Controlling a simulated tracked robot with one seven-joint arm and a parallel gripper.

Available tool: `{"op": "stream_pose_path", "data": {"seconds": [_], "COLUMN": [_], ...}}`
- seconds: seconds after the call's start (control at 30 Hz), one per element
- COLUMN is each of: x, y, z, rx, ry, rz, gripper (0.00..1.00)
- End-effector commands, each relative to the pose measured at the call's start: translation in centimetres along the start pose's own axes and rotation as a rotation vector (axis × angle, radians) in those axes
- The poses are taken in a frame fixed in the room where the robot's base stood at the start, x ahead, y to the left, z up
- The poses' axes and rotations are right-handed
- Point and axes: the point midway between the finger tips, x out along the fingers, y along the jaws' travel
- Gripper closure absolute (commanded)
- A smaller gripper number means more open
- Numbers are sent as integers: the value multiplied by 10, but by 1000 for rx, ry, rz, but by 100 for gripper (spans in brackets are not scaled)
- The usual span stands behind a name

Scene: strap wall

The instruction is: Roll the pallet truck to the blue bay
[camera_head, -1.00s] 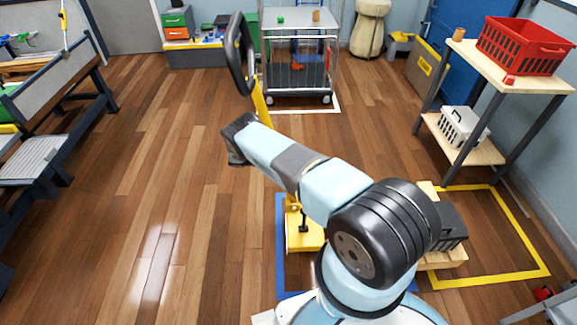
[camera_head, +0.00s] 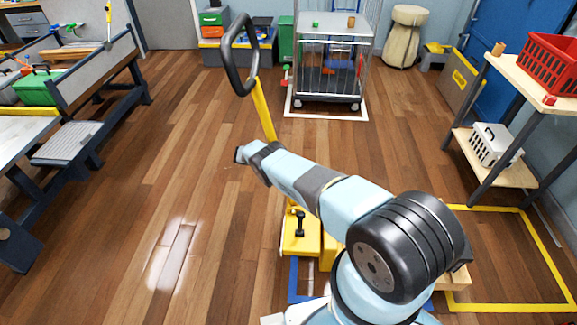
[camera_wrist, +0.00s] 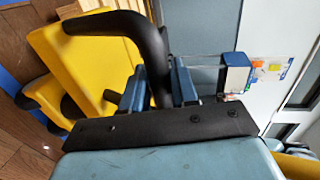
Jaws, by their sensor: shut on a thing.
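The yellow pallet truck (camera_head: 300,238) stands in front of me, partly hidden behind my arm. Its yellow shaft (camera_head: 263,110) rises to a black loop handle (camera_head: 240,60). In the wrist view the black handle (camera_wrist: 152,40) passes between the two blue fingers of my gripper (camera_wrist: 158,85), which is shut on it. My fingers cannot be made out in the head view. The blue bay outline (camera_head: 294,278) shows on the floor at the truck's near left. The truck's visible end reaches past the outline's far edge; the rest of the bay is hidden by my arm.
A wheeled cage cart (camera_head: 330,75) stands inside white floor tape ahead. A yellow taped area (camera_head: 515,308) and a wooden shelf (camera_head: 500,175) with a white basket (camera_head: 493,145) are at right. A workbench (camera_head: 95,120) stands at left. The floor at left centre is open.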

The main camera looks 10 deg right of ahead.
Motion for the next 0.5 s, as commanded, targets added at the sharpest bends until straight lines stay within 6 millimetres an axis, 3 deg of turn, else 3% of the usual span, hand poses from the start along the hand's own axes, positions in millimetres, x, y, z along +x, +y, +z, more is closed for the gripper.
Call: {"op": "stream_pose_path", "data": {"seconds": [0.23, 0.27, 0.4, 0.5], "x": [2, 2, 2, 1], "y": [6, 6, 4, 3], "z": [-5, -5, -4, -4], "rx": [-10, -10, -8, -6], "ry": [5, 5, 4, 4], "rz": [0, 0, -1, -2], "gripper": [100, 69, 56, 54]}}
